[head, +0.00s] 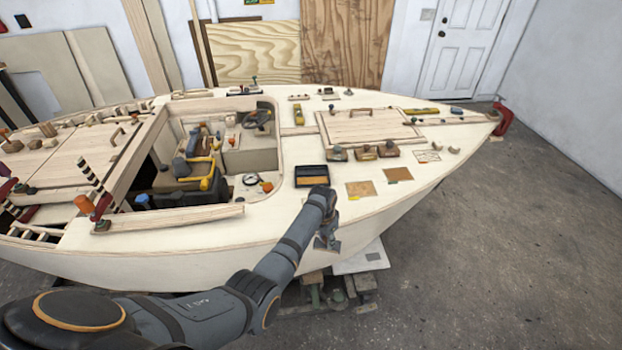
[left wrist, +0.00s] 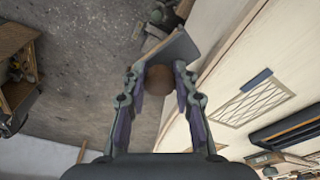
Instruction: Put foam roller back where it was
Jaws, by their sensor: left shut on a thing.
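My left gripper (head: 326,241) hangs low beside the near side of the hull, below the deck edge. In the left wrist view, its two fingers (left wrist: 160,72) are closed on a brown, round-ended thing (left wrist: 160,79). Only its rounded end shows clearly, so I cannot tell for sure that it is the foam roller. A flat grey plate (left wrist: 178,48) shows just beyond the fingertips; I cannot tell whether it touches the held thing. I cannot make out another foam roller on the deck. My right gripper is not in view.
The hull's deck (head: 290,215) carries a black tray (head: 311,175), brown sheets (head: 360,188), several small blocks and a hatch (head: 360,128). The cockpit holds yellow-handled tools. A white board (head: 359,258) and blocks lie under the hull. The floor (head: 480,260) at right is clear.

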